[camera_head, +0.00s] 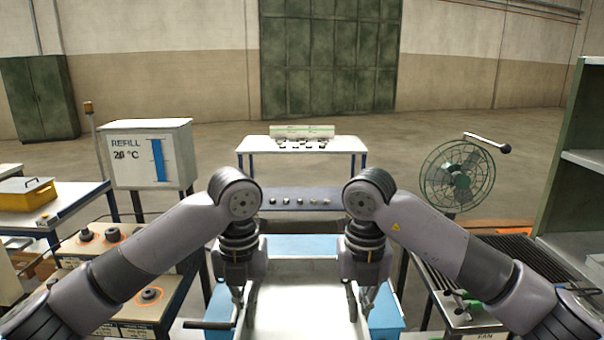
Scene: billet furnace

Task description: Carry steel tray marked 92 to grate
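A pale grey flat metal surface (302,300) lies between my two grippers at the bottom centre; it may be the steel tray, but no 92 mark is readable. My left gripper (242,305) points down at its left edge. My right gripper (362,305) points down at its right edge. The fingertips are small and partly hidden, so I cannot tell whether they hold the edges. The dark slatted grate (535,258) is at the right, on the stand labelled FAN, partly behind my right arm.
A green fan (458,177) stands behind the grate. A green shelf (577,150) rises at the far right. A REFILL box (152,155) and a stove-like unit with round knobs (148,297) are at the left. A white table (300,146) stands ahead. A black bar (208,325) lies by my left gripper.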

